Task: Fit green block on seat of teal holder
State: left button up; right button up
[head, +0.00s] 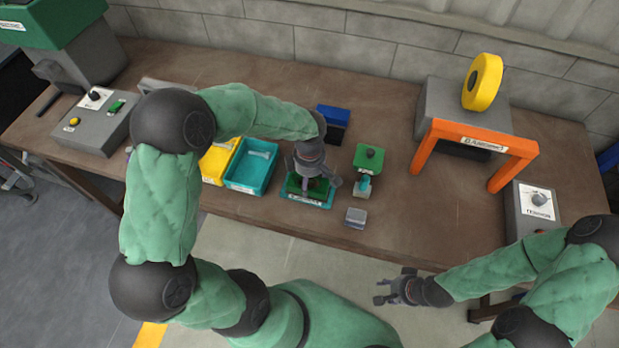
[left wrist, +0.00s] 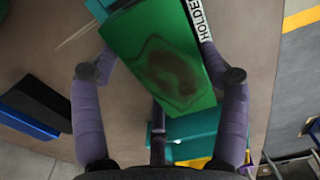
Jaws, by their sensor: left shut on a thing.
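The green block (left wrist: 160,60) has a dark stain on its face and fills the space between the fingers of my left gripper (left wrist: 158,75) in the left wrist view. In the head view my left gripper (head: 312,178) points down over the teal holder (head: 325,204), shut on the green block (head: 295,184). The holder's teal corner and white label (left wrist: 197,18) show past the block in the wrist view. The block hides the seat, so I cannot tell whether it rests fully on it. My right gripper (head: 388,291) is empty and open, off the table's front edge.
A teal bin (head: 237,184) and a yellow bin (head: 208,175) stand left of the holder. A blue block (head: 333,113) lies behind, a green-topped stand (head: 369,158) to the right, and a grey block (head: 355,217) in front. An orange frame (head: 485,138) stands farther right.

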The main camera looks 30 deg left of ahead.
pick_arm(q)
jog(key=shift+f+b, duration=0.8)
jog(key=shift+f, duration=0.15)
jog(key=shift+s+d+f, duration=0.1)
jog(key=shift+s+f, duration=0.05)
jog(key=shift+f, duration=0.05)
jog(key=o, duration=1.7)
jog(key=shift+f, duration=0.1)
notch_tip(320, 180, up, 12)
jog(key=shift+r, duration=0.1)
